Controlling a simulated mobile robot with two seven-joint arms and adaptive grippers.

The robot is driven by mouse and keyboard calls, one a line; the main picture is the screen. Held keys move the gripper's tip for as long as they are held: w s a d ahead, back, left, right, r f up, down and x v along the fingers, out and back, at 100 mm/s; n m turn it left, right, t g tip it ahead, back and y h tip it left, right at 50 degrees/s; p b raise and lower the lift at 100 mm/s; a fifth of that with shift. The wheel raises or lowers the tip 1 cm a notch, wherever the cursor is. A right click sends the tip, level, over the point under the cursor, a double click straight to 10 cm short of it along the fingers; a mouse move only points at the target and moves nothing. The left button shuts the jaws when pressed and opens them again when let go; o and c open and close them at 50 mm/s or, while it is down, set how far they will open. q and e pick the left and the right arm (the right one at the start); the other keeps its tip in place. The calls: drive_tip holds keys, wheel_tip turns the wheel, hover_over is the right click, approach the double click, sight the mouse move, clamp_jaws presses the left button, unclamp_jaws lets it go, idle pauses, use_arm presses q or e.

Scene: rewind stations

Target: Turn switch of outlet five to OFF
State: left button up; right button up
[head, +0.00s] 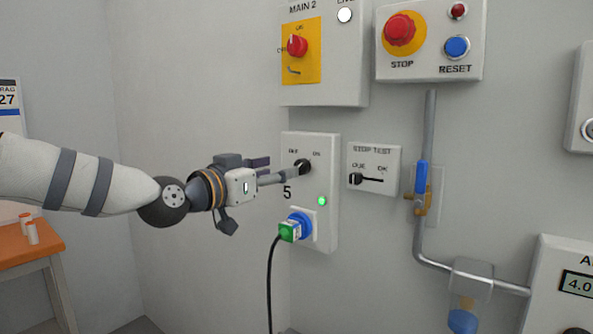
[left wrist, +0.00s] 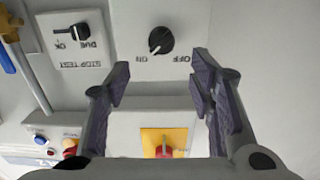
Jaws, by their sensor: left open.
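The outlet five box (head: 325,215) is a pale wall box marked 5, with a black rotary switch (head: 304,167) between OFF and ON labels. In the left wrist view, which is upside down, the switch (left wrist: 161,40) has its white mark towards ON. A green lamp (head: 322,201) is lit below it, above a blue socket with a green plug (head: 289,231). My left gripper (head: 279,169) is open and empty in front of the switch. Its fingertips (left wrist: 158,80) are apart, and the knob shows beyond the gap between them, seemingly untouched. My right gripper is not in view.
The STOP TEST switch (head: 374,170) is just right of the outlet box. Above are the MAIN 2 box (head: 345,60) and the STOP/RESET panel (head: 430,65). A pipe with a blue valve handle (head: 421,176) runs down the wall. A black cable (head: 270,285) hangs below the plug.

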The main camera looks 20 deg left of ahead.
sight(301, 167)
use_arm(q)
drive_tip(key=b+x, duration=0.1)
drive_tip(key=x, duration=0.6)
drive_tip(key=shift+w+f, duration=0.2)
drive_tip(key=shift+f, duration=0.05)
drive_tip(key=shift+c, duration=0.3)
drive_tip(key=c, duration=1.1)
